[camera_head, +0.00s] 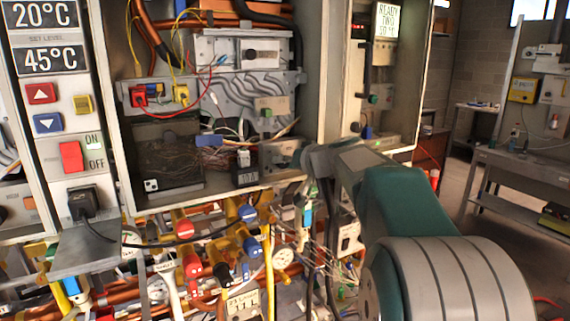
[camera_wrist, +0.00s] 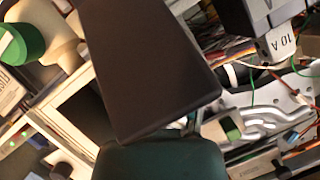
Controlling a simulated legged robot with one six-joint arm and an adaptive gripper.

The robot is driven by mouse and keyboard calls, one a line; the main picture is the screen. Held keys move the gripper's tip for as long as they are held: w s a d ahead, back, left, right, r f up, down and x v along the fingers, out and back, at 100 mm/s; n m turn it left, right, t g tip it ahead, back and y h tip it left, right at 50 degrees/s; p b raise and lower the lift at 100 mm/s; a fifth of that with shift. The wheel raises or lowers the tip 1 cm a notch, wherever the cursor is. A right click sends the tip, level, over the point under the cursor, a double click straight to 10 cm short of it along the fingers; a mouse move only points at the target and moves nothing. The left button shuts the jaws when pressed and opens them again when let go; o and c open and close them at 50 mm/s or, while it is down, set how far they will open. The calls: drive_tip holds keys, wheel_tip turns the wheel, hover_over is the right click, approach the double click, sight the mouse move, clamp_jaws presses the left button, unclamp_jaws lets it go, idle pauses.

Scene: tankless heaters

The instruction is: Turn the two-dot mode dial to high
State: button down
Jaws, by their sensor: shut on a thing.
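I cannot make out the two-dot mode dial for certain in either view. A white box with a black knob (camera_head: 250,54) sits in the upper part of the open cabinet (camera_head: 315,75). My arm reaches in from the right in the head view. Its grey end, with my gripper (camera_head: 287,155), is at the cabinet's lower right, small and partly hidden. In the wrist view a large dark part of my gripper (camera_wrist: 148,70) fills the middle. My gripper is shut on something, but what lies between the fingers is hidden.
A dark device marked 10A (camera_head: 247,178) stands left of my gripper and also shows in the wrist view (camera_wrist: 277,45). Wires and colored valves (camera_head: 190,264) crowd the space below the cabinet. A control panel (camera_head: 70,163) is at left. Open floor (camera_head: 490,240) lies at right.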

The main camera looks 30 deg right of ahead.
drive_tip(key=m, duration=0.1)
drive_tip(key=m+y, duration=0.2)
drive_tip(key=m, duration=0.1)
drive_tip(key=shift+f+t, duration=0.3)
drive_tip(key=shift+d+f+m+t+y, duration=0.1)
drive_tip(key=shift+m+t+y, duration=0.65)
drive_tip(key=shift+m, duration=1.15)
drive_tip(key=shift+c, duration=1.5)
unclamp_jaws()
drive_tip(key=v, duration=1.1)
drive_tip(key=shift+s+d, duration=0.2)
drive_tip(key=shift+s, duration=0.1)
